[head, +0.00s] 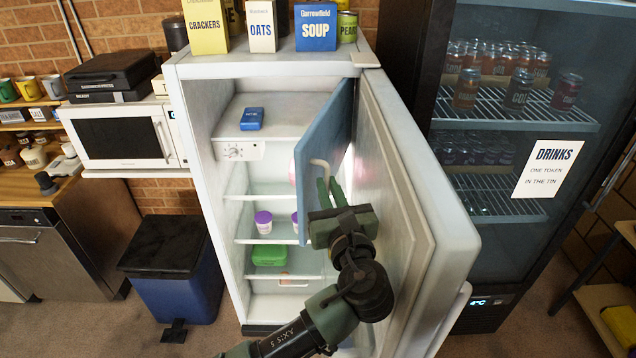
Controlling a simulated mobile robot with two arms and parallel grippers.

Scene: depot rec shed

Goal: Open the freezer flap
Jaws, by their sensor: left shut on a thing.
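The white fridge (195,150) stands with its main door (425,190) swung wide open to the right. The blue freezer flap (340,125) is swung out from the freezer compartment (290,112), on the compartment's right side. A blue packet (252,118) lies inside the compartment and is plainly visible. The flap has a pale curved handle (319,163). My left gripper (325,188) is at this handle, with its green fingers shut on it. The fingers hide the handle's lower part. My right gripper is not in view.
Cartons and tins, including a soup box (316,28), stand on the fridge top. Shelves below hold purple-lidded pots (263,219) and a green box (269,255). A drinks cooler (490,200) stands right of the door. A blue bin (175,270) stands left.

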